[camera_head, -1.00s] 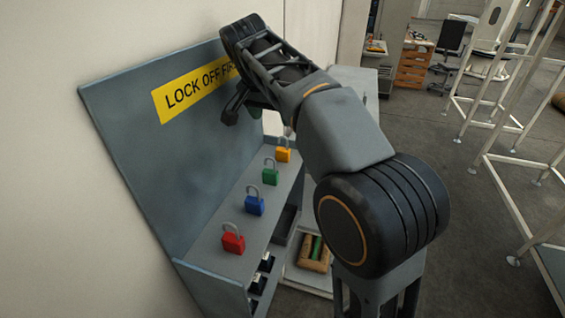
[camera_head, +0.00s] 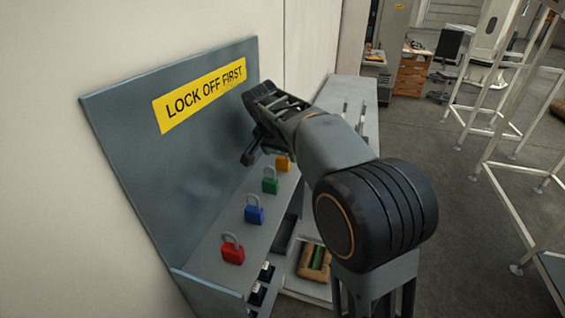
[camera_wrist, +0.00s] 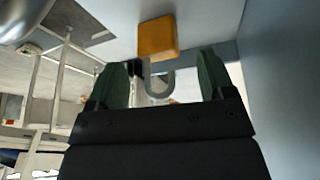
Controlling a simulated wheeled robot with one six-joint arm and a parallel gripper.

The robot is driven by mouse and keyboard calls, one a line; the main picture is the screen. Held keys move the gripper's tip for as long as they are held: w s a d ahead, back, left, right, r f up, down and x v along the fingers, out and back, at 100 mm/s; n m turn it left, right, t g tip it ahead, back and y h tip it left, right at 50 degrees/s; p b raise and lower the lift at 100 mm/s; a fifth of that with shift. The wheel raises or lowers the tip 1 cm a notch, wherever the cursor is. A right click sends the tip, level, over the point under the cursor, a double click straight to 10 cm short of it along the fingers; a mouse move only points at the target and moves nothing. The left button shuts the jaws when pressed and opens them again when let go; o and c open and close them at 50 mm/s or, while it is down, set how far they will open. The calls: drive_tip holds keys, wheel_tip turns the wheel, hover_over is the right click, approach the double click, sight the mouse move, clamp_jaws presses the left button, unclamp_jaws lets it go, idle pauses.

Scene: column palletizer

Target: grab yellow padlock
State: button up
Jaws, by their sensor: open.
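The yellow padlock (camera_head: 283,163) stands on the grey shelf at the far end of a row of padlocks. My arm partly hides it in the head view. In the wrist view the padlock's yellow body (camera_wrist: 158,38) is near the top middle, and its grey shackle (camera_wrist: 159,84) points toward my gripper (camera_wrist: 164,80). The two green-tipped fingers are apart, with the shackle between them in the picture. I cannot tell how deep the shackle is between them. In the head view my gripper (camera_head: 252,150) is close above the padlock, beside the back panel.
Green (camera_head: 270,181), blue (camera_head: 254,210) and red (camera_head: 232,250) padlocks stand nearer on the same shelf (camera_head: 215,262). The grey back panel (camera_head: 170,170) with a yellow "LOCK OFF FIRST" sign (camera_head: 205,95) rises along the left. A grey cabinet (camera_head: 350,95) stands beyond.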

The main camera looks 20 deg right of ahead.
drive_tip(key=shift+x, duration=1.1)
drive_tip(key=c, duration=1)
drive_tip(key=shift+c, duration=0.2)
drive_tip(key=shift+r, duration=0.1)
